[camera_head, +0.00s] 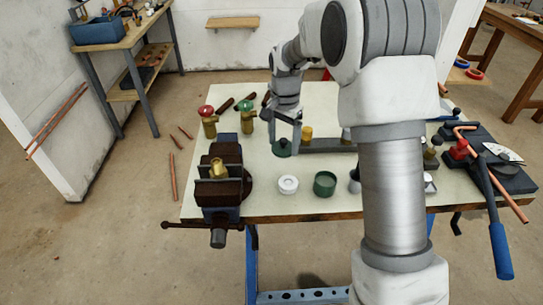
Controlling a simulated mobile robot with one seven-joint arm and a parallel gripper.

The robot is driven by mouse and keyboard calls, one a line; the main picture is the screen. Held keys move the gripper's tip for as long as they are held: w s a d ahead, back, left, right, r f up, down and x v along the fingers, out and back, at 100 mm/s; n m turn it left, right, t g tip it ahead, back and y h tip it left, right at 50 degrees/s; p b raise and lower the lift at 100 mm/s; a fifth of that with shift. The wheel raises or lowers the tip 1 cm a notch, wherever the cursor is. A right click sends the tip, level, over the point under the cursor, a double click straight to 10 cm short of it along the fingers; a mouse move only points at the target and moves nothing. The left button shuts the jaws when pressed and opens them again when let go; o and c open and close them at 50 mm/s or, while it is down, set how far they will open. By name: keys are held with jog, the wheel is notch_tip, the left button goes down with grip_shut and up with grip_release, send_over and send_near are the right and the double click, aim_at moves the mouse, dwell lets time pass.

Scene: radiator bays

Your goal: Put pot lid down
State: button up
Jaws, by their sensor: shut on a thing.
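The pot lid (282,149) is a small dark green disc, seen near the middle of the workbench. My gripper (285,132) is over it, reaching down from behind, and is shut on it. I cannot tell whether the lid touches the bench top or hangs just above it. A green round pot (325,184) with an open top stands in front and to the right of the lid. A white round piece (288,185) lies just left of the pot.
A vise (218,185) holds a brass fitting at the bench's left front. Brass valves with red (207,118) and green (247,115) caps stand behind it. A grey bar (330,146) lies right of the lid. My arm hides much of the bench's right side.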

aim_at(271, 164)
jog(key=a+f, duration=0.1)
jog(key=w+a+f, duration=0.1)
jog(key=a, duration=0.1)
jog(key=shift+a+f+b, duration=0.1)
jog(key=shift+f+b, duration=0.2)
jog(key=shift+f, duration=1.65)
jog(key=shift+f, duration=0.1)
jog(key=o, duration=1.2)
jog(key=shift+f, duration=0.1)
